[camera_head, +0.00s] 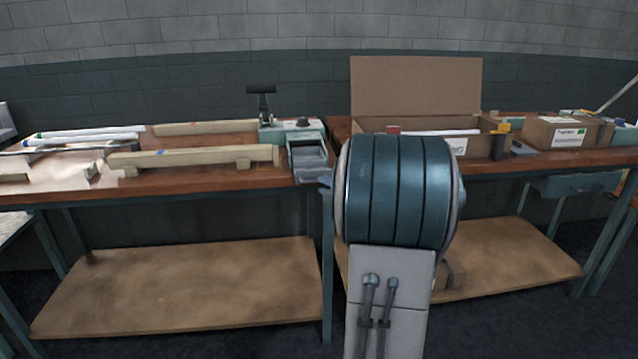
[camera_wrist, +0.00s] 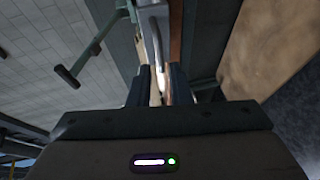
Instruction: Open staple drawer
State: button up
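A teal stapling machine (camera_head: 292,130) with a black lever sits at the right end of the left bench. Its grey tray-like front (camera_head: 308,158) reaches the bench's front edge. I take this part to be the staple drawer, but cannot tell how far out it is. In the wrist view my gripper (camera_wrist: 162,88) has its two dark fingers apart, with a bright gap between them. A grey part of the machine (camera_wrist: 153,35) lies just ahead of the fingertips. Contact with it cannot be made out. In the head view my arm hides most of the gripper.
An open cardboard box (camera_head: 415,90) and a smaller labelled box (camera_head: 567,133) stand on the right bench. A teal drawer (camera_head: 575,184) hangs under that bench. Low brown shelves (camera_head: 190,285) run below.

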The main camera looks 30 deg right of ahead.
jog(key=s+r, duration=0.1)
jog(key=s, duration=0.8)
jog(key=shift+a+r+p, duration=0.25)
jog(key=shift+r+p, duration=0.1)
jog(key=shift+p, duration=0.1)
jog(key=shift+r, duration=0.1)
jog(key=s+a+r+m+g+h+p, duration=0.1)
jog(key=a+r+m+g+h+p, duration=0.35)
jog(key=a+r+m+p, duration=0.55)
jog(key=s+a+r+m+g+y+p, duration=0.1)
jog(key=s+a+m+g+y+p, duration=0.4)
jog(key=s+a, duration=1.2)
jog(key=a+m+g+p, duration=0.1)
jog(key=a+g+p, duration=0.1)
jog(key=p, duration=0.3)
jog(key=shift+r+m+g, duration=0.2)
jog(key=shift+m+g, duration=0.2)
jog(key=shift+g, duration=0.45)
